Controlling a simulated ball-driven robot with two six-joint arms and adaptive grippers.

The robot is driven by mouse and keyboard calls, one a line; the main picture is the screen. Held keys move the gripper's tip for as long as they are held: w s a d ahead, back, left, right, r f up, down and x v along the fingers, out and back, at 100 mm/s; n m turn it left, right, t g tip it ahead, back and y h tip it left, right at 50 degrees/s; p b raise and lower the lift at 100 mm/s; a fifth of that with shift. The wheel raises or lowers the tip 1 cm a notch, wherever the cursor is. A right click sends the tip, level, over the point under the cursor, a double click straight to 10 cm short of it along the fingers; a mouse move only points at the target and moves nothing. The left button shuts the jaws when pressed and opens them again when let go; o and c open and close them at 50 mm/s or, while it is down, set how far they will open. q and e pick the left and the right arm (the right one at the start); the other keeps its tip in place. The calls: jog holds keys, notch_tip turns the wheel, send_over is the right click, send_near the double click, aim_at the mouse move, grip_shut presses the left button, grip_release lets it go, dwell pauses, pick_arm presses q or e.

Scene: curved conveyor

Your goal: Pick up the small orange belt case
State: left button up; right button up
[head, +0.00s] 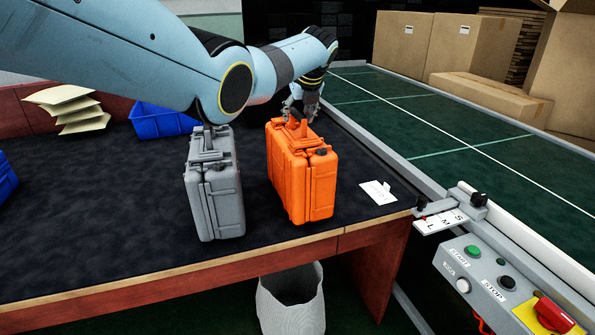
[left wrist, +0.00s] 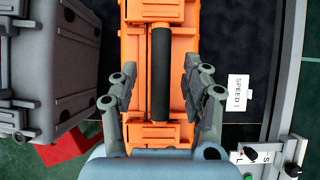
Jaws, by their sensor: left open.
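The orange case (head: 287,175) stands upright on the dark table top, its handle on top. In the left wrist view I look down on the orange case (left wrist: 161,12), with its black handle grip (left wrist: 161,85) running up the picture. My left gripper (head: 301,108) is right over the top of the case at the handle. In the left wrist view the left gripper (left wrist: 158,82) is open, one finger on each side of the grip, with gaps visible. My right gripper is not in view.
A grey case (head: 213,185) stands close on the left. A label card (head: 378,192) lies to the right. Blue bins (head: 163,121) and stacked papers (head: 72,108) are farther back. The green conveyor (head: 440,130) and a control box (head: 490,280) are right of the table.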

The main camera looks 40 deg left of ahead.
pick_arm(q)
jog(key=shift+x, duration=0.8)
jog(key=shift+d, duration=0.15)
jog(key=shift+c, duration=0.3)
grip_shut()
jog(key=shift+w+r, duration=0.1)
